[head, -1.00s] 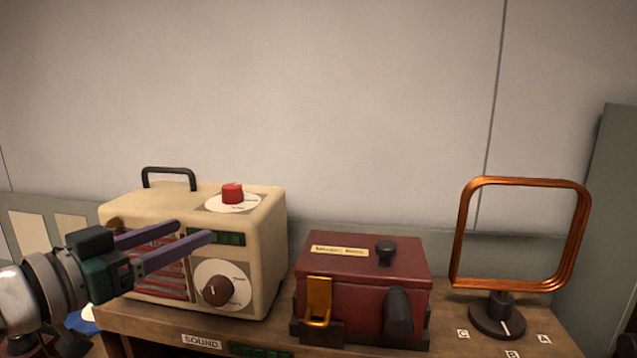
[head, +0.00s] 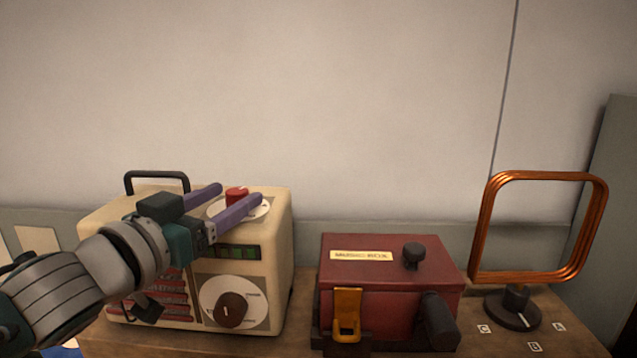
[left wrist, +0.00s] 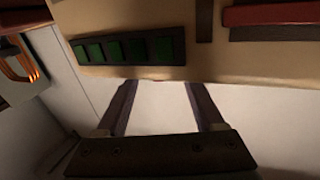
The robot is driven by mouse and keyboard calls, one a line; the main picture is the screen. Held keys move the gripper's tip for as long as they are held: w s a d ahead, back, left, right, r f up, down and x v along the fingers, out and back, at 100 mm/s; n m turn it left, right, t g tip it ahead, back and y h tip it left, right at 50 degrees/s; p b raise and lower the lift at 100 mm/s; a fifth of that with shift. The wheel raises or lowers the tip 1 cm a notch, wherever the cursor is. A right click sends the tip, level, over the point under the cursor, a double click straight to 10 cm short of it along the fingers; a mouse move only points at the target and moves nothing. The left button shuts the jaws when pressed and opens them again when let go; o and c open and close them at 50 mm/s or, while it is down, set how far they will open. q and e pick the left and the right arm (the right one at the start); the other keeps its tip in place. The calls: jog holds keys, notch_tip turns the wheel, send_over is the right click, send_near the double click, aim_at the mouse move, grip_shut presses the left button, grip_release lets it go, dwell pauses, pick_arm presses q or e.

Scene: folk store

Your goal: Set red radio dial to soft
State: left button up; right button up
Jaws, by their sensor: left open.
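The cream radio (head: 267,270) stands at the left of the wooden bench. Its red dial (head: 237,194) sits on a white disc on the radio's top, partly hidden by my left gripper; the markings are too small to read. My left gripper (head: 232,197) is open and empty, its two purple fingers in front of and beside the red dial in the head view. The left wrist view shows the open fingers (left wrist: 158,98) near the radio's front edge, with the row of green windows (left wrist: 125,50); the red dial does not show there. My right gripper is not in view.
A brown knob (head: 231,310) is on the radio's front, and a black carrying handle (head: 157,178) rises at its back left. A red box (head: 385,292) with a brass latch and a copper loop on a stand (head: 597,225) are to the right. The wall behind is plain.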

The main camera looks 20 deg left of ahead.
pick_arm(q)
jog(key=shift+w+d, duration=0.1)
jog(key=shift+w, duration=1.2)
grip_shut()
